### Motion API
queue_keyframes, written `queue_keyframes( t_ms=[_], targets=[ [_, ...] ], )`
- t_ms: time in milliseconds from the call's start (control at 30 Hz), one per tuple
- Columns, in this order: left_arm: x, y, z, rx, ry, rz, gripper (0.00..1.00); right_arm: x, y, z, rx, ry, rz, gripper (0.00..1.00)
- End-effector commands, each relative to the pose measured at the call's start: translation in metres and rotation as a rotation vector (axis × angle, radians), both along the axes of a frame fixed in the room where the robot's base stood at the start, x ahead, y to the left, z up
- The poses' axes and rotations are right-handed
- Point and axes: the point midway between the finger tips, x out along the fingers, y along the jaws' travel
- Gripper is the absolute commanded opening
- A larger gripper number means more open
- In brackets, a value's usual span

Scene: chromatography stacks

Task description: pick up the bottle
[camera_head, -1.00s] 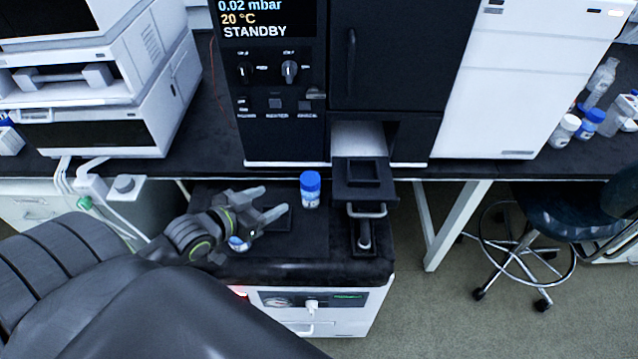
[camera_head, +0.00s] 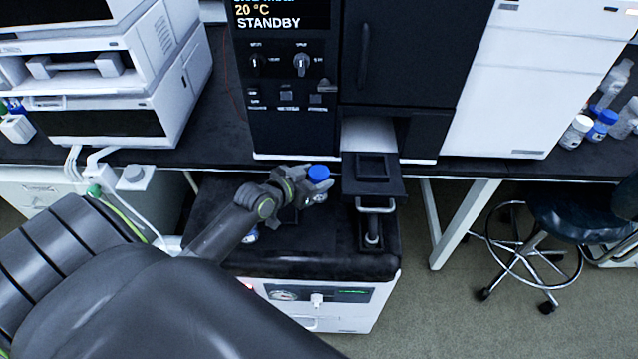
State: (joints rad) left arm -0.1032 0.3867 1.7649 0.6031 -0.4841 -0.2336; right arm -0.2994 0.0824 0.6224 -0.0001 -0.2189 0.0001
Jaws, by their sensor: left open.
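A bottle with a blue cap (camera_head: 318,173) stands on the black top of the low cabinet, just left of the dark tray. My left gripper (camera_head: 317,187) is at the bottle with its jaws open, the fingers reaching around or beside it. The fingers hide most of the bottle's body, so I cannot tell whether they touch it. Another small blue and white item (camera_head: 250,236) is partly hidden behind my left arm. My right gripper is not in view.
A dark tray (camera_head: 392,188) with a metal handle juts out close to the right of the bottle. The black instrument (camera_head: 290,120) stands behind. Several bottles sit on the right bench, and a stool (camera_head: 575,215) stands at the right.

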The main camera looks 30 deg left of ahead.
Motion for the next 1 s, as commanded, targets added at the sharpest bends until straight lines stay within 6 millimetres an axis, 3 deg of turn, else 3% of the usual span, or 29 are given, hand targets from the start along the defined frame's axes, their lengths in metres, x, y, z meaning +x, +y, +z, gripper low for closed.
queue_keyframes(
  t_ms=[200,467,767,1000],
  targets=[
    [0.018,-0.003,-0.008,-0.002,0.000,0.001,0.58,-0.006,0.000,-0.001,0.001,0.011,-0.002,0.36],
    [0.019,-0.003,-0.008,-0.001,0.000,0.001,0.56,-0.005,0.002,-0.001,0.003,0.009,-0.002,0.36],
    [0.019,-0.003,-0.007,0.000,-0.001,0.001,0.19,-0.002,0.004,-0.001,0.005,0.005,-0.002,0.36],
    [0.019,-0.003,-0.005,0.001,-0.002,0.001,0.18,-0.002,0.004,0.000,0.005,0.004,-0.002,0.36]
  ],
)
